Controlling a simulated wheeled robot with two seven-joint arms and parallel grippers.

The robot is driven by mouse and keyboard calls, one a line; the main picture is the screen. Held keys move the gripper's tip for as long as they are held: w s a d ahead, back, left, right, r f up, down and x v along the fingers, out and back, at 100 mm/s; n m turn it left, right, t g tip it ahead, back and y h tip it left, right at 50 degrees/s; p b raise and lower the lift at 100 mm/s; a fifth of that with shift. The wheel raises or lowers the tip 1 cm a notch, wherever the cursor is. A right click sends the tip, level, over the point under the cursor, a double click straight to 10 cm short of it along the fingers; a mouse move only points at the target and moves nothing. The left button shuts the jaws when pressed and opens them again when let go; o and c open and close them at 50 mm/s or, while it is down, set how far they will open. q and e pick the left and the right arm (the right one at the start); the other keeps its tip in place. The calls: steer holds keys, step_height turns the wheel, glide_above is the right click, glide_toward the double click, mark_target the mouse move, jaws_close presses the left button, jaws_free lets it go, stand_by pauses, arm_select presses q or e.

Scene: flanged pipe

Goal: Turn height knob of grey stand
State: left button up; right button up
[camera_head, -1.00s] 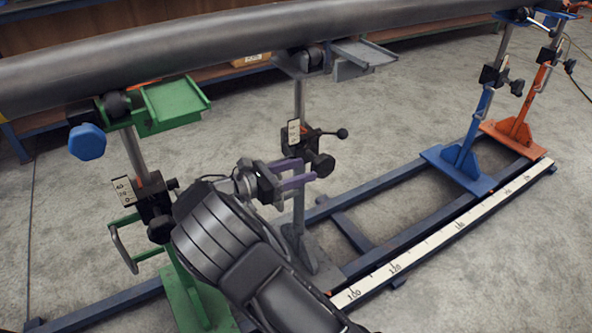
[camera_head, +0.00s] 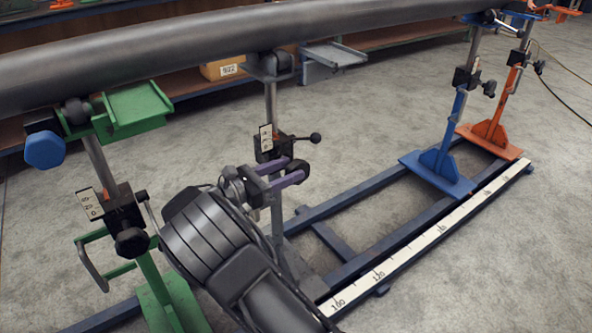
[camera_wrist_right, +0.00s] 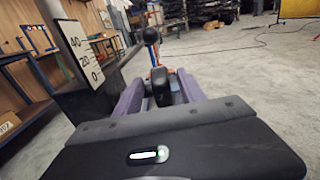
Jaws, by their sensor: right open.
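The grey stand's post (camera_head: 271,104) stands under the pipe, left of centre in the head view. Its clamp block carries a scale plate (camera_head: 266,138) and a lever with a black ball (camera_head: 315,138). The black height knob (camera_head: 300,167) sits below the lever. My right gripper (camera_head: 293,171) is open, its two purple fingers reaching around the knob. In the right wrist view the knob (camera_wrist_right: 161,84) lies between the open fingers (camera_wrist_right: 160,95); I cannot tell whether they touch it. The ball (camera_wrist_right: 150,36) shows above it. My left gripper is not in view.
The big dark pipe (camera_head: 170,45) runs overhead. A green stand (camera_head: 150,262) with a black knob is close to my right arm's left side. Blue (camera_head: 440,162) and orange (camera_head: 499,130) stands are farther right on the floor rails, beside a measuring strip (camera_head: 440,229).

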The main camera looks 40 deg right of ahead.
steer(key=shift+d+b, duration=0.35)
steer(key=shift+d, duration=1.15)
steer(key=shift+c, duration=0.5)
jaws_close()
